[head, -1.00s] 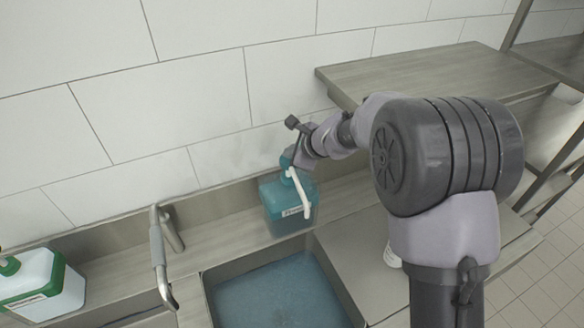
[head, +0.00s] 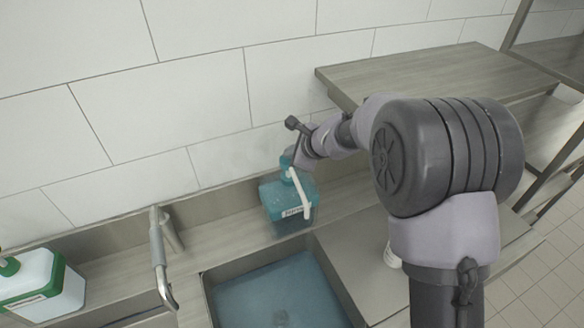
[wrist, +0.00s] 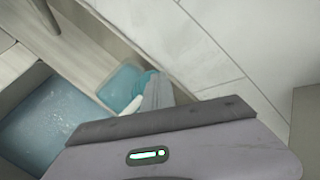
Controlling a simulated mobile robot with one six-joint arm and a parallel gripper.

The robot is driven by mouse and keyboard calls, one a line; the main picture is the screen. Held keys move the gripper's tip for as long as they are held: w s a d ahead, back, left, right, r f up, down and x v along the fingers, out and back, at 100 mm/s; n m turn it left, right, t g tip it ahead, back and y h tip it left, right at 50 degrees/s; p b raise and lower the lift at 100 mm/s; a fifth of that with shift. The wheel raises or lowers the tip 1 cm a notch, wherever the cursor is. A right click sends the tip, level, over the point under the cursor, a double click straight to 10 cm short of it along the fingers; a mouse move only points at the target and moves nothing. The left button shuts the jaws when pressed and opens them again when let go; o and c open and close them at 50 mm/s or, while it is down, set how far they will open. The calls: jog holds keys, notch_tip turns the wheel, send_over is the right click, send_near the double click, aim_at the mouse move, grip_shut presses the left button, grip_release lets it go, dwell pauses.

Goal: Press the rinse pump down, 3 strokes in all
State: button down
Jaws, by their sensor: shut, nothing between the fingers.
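The rinse pump is a teal bottle (head: 283,203) with a teal pump head and a white spout (head: 301,194) pointing toward the basin. It stands upright on the ledge against the wall. My gripper (head: 297,160) is shut and empty at the top of the pump head, behind the spout. Whether it presses or only touches is hard to see, as the gripper hides part of the head. In the wrist view the grey fingers (wrist: 157,93) lie against the teal pump head, with the bottle (wrist: 122,80) below.
A basin of bluish water (head: 275,290) lies in front of the pump. A metal tap (head: 158,255) stands left of the basin. A white bottle with green trim (head: 38,282) is at far left. A wooden shelf (head: 420,70) is at the upper right.

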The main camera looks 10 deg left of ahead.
jog(key=shift+f, duration=0.15)
jog(key=shift+f+b, duration=0.35)
jog(key=shift+b, duration=0.2)
jog(key=shift+f+b, duration=0.3)
jog(key=shift+f, duration=0.05)
dwell(0.4)
jog(key=shift+r, duration=0.15)
jog(key=shift+r+p, duration=0.6)
jog(key=shift+r, duration=0.1)
notch_tip(320, 180, up, 6)
jog(key=p, duration=0.5)
jog(key=shift+r, duration=0.1)
jog(key=shift+w+f, duration=0.1)
jog(key=shift+f, duration=0.1)
